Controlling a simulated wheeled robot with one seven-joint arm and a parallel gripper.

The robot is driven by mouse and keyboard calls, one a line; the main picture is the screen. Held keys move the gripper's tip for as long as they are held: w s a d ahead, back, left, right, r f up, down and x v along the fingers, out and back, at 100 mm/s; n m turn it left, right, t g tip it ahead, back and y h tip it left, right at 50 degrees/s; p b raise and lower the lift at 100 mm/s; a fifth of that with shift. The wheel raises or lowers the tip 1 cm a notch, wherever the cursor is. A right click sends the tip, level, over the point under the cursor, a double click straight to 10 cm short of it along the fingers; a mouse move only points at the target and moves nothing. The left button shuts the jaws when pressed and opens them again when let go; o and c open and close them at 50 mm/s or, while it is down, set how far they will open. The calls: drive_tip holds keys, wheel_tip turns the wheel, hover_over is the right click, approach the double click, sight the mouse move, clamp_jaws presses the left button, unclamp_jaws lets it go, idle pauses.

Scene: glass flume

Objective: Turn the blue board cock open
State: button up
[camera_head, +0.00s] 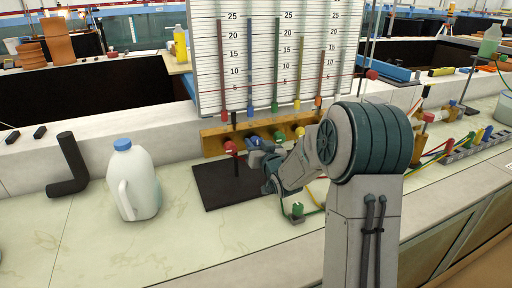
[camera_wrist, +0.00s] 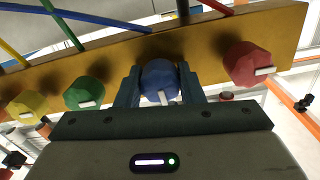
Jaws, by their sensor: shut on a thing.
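The blue board cock (camera_wrist: 158,80) is a faceted blue knob with a pale pointer, on a yellow-brown wooden board (camera_wrist: 210,45). In the wrist view my gripper (camera_wrist: 160,88) has one finger on each side of the blue knob and is shut on it. The pale pointer runs toward the lower part of the picture, slightly tilted. In the head view my gripper (camera_head: 262,158) is at the board (camera_head: 212,141), and the blue cock (camera_head: 254,142) is partly hidden by it.
A red cock (camera_wrist: 248,64) is close on one side of the blue one; green (camera_wrist: 85,93) and yellow (camera_wrist: 27,106) cocks are on the other. A scaled panel (camera_head: 265,60) with coloured tubes stands above. A white jug (camera_head: 138,180) stands left of a dark mat (camera_head: 215,185).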

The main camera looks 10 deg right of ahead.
drive_tip(key=n+b, duration=0.1)
drive_tip(key=b, duration=0.1)
drive_tip(key=n+b, duration=0.2)
drive_tip(key=b, duration=0.1)
drive_tip(key=shift+f, duration=0.4)
drive_tip(key=n+b, duration=0.5)
drive_tip(key=b, duration=0.3)
drive_tip(key=n+b, duration=0.5)
drive_tip(key=shift+r, duration=0.15)
drive_tip(key=shift+r+n+b, duration=0.2)
drive_tip(key=shift+n+b, duration=1.65)
drive_tip(key=shift+n, duration=0.35)
drive_tip(key=o, duration=1)
drive_tip(key=shift+r, duration=0.1)
drive_tip(key=s+d, duration=0.1)
drive_tip(key=s, duration=0.3)
drive_tip(key=s+d+p, duration=0.1)
drive_tip(key=s, duration=0.4)
drive_tip(key=s+p, duration=0.1)
drive_tip(key=s, duration=0.3)
drive_tip(key=shift+s+d, duration=0.25)
drive_tip(key=shift+d, duration=0.15)
